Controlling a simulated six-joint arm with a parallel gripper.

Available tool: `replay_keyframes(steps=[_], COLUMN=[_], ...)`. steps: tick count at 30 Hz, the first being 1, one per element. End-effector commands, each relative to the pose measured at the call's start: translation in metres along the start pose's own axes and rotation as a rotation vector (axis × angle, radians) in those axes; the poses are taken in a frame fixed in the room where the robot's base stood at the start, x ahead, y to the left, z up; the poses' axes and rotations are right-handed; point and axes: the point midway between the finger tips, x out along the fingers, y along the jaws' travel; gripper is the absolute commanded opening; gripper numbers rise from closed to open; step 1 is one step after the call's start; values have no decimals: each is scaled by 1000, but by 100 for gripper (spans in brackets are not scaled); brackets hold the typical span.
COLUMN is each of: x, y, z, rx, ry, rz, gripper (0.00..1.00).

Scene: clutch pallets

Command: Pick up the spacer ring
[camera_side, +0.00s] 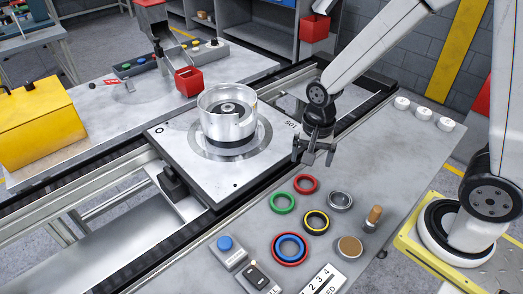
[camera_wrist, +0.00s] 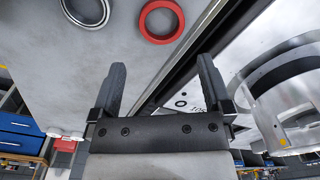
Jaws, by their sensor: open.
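Several rings lie on the grey bench at the front right, and none bears a readable name, so I cannot tell which is the spacer ring. They include a red ring (camera_side: 293,184), a green ring (camera_side: 273,202), a black and yellow ring (camera_side: 306,221), a silver metal ring (camera_side: 331,201) and a blue ring (camera_side: 278,246) inside a larger red one. My gripper (camera_side: 315,161) is open and empty, above the bench behind the red and silver rings. In the wrist view, my gripper (camera_wrist: 160,66) shows both fingers apart, with the red ring (camera_wrist: 144,27) and silver ring (camera_wrist: 64,14) beyond them.
A metal housing (camera_side: 224,128) stands on a square pallet (camera_side: 170,151) on the conveyor, left of my gripper. A wooden-handled tool (camera_side: 374,217), a brown disc (camera_side: 348,247) and a blue-button box (camera_side: 229,253) stand near the rings. White round pieces (camera_side: 424,113) line the bench's right side.

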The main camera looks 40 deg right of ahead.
Motion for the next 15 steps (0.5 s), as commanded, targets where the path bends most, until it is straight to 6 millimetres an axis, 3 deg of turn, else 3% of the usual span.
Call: replay_keyframes(steps=[6, 15], x=[4, 7], y=[-5, -6], z=[0, 0], rx=[121, 135], ry=[-12, -14], rz=[23, 26], gripper=[100, 100])
